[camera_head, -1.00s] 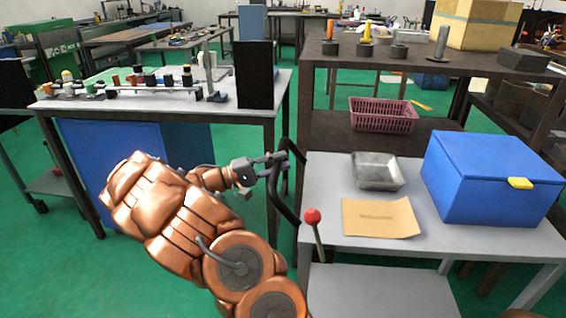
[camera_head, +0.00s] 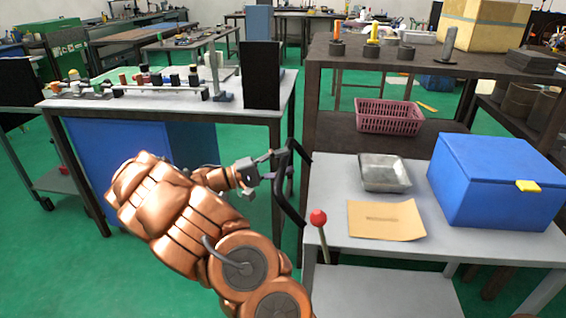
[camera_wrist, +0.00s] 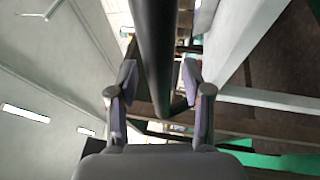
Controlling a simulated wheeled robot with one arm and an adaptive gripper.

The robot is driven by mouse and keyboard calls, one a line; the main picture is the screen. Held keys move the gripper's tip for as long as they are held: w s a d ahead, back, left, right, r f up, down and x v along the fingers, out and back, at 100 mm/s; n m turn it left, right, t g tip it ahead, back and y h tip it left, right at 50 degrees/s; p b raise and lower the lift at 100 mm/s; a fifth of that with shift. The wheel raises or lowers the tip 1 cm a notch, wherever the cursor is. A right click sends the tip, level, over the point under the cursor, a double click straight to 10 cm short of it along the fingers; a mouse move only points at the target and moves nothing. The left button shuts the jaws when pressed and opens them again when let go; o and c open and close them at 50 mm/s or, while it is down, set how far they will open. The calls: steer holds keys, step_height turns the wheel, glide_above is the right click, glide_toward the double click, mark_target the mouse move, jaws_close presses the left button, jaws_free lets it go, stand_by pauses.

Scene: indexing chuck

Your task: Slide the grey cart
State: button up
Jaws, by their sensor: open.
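The grey cart (camera_head: 335,184) stands at the right front, with a light grey top and a lower shelf. Its black bar handle (camera_head: 290,205) rises at the cart's left end. My gripper (camera_head: 274,165) is at this handle in the head view. In the wrist view the dark handle bar (camera_wrist: 154,60) runs between the two spread fingers of my gripper (camera_wrist: 158,88), with gaps on both sides. The gripper is open around the bar, not closed on it. A red-knobbed lever (camera_head: 318,218) stands at the cart's near left corner.
On the cart are a metal tray (camera_head: 384,186), a brown envelope (camera_head: 365,234) and a blue box (camera_head: 480,205). A dark shelf table (camera_head: 400,58) with a pink basket (camera_head: 388,130) stands behind. A workbench (camera_head: 215,108) is at left. Green floor (camera_head: 60,265) is clear at front left.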

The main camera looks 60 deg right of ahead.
steer(key=v, duration=1.2)
stand_by(0.3)
